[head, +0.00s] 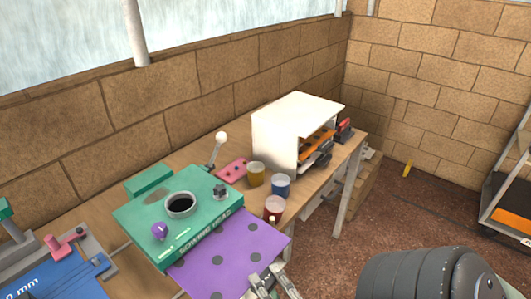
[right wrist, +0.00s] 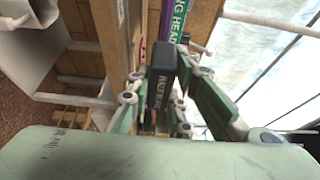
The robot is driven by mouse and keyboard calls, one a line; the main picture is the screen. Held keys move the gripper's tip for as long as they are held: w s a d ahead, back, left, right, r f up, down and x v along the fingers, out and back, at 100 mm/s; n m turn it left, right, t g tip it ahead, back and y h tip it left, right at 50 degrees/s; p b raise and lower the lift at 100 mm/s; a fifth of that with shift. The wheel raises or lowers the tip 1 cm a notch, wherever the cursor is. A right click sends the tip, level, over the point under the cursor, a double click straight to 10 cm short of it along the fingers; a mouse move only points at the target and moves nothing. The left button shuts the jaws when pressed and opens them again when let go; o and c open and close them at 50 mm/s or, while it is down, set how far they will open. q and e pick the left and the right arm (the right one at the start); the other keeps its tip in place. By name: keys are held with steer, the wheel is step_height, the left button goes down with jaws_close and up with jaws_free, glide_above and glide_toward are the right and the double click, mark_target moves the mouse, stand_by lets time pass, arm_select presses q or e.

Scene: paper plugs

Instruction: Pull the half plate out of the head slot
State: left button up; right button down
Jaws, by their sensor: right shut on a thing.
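My left gripper is not in view.
Yellow (head: 256,174), blue (head: 281,187) and red (head: 274,208) cups stand right of the head. A white shelf unit (head: 285,118) stands behind them. A blue and grey fixture (head: 60,282) is at lower left. Open floor (head: 380,215) lies right of the bench.

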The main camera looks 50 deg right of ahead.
steer(key=shift+s+d, duration=0.15)
steer(key=shift+s, duration=2.1)
steer(key=shift+s+d, duration=0.15)
steer(key=shift+s, duration=1.25)
